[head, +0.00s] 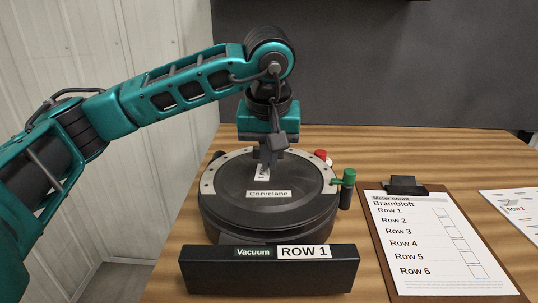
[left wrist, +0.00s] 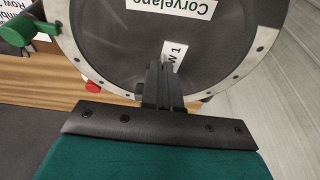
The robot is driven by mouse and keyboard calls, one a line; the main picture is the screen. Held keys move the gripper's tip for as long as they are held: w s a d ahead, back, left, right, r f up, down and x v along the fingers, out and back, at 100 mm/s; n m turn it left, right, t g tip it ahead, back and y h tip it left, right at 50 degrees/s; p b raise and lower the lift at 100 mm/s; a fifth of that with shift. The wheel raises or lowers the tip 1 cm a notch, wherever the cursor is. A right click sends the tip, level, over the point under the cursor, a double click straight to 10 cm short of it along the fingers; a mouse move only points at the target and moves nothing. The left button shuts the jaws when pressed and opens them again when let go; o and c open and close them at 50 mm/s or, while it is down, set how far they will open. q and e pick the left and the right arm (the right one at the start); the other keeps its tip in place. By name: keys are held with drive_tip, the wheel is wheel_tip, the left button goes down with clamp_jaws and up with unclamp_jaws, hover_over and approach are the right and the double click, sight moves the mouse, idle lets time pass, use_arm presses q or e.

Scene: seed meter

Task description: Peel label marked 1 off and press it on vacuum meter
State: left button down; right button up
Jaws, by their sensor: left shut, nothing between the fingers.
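The vacuum meter (head: 222,212) is a round black drum with a pale bolted rim and a plate reading "Corvelane" (head: 268,194). It also fills the top of the left wrist view (left wrist: 110,45). A small white label (head: 262,174) lies on its dark face; in the left wrist view this label (left wrist: 174,52) shows "W 1", partly hidden by the fingers. My left gripper (head: 267,163) points down over the face, shut and empty, its fingertips (left wrist: 158,72) at the label. I cannot tell whether they touch it. My right gripper is out of view.
A black block (head: 268,278) in front carries "Vacuum" (head: 253,252) and "ROW 1" (head: 304,252) plates. A green-capped knob (head: 349,177) and red knob (head: 321,155) edge the meter. A clipboard (head: 375,225) and a sheet (head: 518,228) lie right. Bare table lies behind.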

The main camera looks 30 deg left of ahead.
use_arm(q)
drive_tip(key=c, duration=1.9)
unclamp_jaws()
drive_tip(key=shift+f, duration=0.1)
drive_tip(key=o, duration=0.6)
drive_tip(key=shift+r+p, duration=2.7)
drive_tip(key=shift+r, duration=0.9)
drive_tip(key=shift+f, duration=0.1)
